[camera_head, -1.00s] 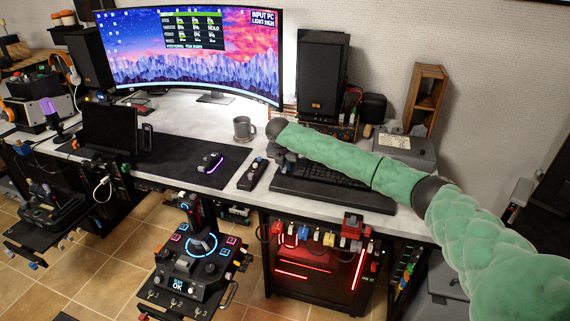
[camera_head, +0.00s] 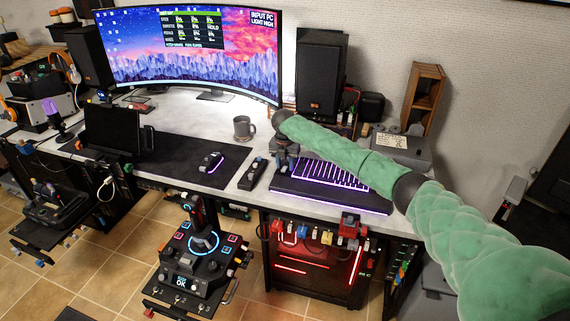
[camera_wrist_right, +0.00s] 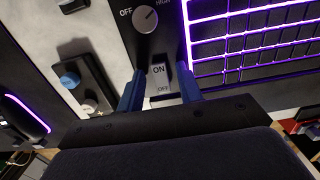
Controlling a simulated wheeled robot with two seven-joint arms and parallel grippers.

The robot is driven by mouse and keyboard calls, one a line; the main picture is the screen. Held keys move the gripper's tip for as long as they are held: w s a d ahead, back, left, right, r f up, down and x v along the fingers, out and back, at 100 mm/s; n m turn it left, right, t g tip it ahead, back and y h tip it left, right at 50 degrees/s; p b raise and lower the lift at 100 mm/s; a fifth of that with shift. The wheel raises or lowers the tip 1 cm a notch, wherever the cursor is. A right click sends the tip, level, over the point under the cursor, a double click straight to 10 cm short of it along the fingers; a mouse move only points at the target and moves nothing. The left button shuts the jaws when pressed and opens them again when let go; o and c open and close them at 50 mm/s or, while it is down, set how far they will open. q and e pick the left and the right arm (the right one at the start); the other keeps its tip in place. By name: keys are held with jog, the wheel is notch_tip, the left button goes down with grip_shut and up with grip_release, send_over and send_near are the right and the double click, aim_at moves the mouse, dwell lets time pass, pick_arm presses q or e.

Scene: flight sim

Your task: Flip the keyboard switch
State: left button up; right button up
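The black keyboard (camera_head: 330,178) lies on the desk with purple light around its keys. It also shows at the upper right of the right wrist view (camera_wrist_right: 260,45). Its switch (camera_wrist_right: 159,75), a pale rocker marked ON and OFF, is on the keyboard's left part, below a round knob (camera_wrist_right: 146,19). My right gripper (camera_head: 284,163) is over the keyboard's left end. In the wrist view its two blue fingers (camera_wrist_right: 162,84) are apart, one on each side of the switch, with nothing gripped. Whether they touch it I cannot tell. My left gripper is not in view.
A small dark box with knobs (camera_head: 252,174) lies left of the keyboard, beside a mouse (camera_head: 210,162) on a black mat. A grey mug (camera_head: 243,128) and a speaker (camera_head: 320,75) stand behind. A joystick panel (camera_head: 195,260) is in front of the desk.

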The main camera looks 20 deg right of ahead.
aim_at(284, 168)
jog(key=shift+r, duration=0.15)
notch_tip(284, 168, up, 6)
jog(key=shift+s+a+r+b, duration=0.15)
jog(key=shift+r+b, duration=0.05)
jog(key=shift+b, duration=0.55)
jog(key=shift+r, duration=0.55)
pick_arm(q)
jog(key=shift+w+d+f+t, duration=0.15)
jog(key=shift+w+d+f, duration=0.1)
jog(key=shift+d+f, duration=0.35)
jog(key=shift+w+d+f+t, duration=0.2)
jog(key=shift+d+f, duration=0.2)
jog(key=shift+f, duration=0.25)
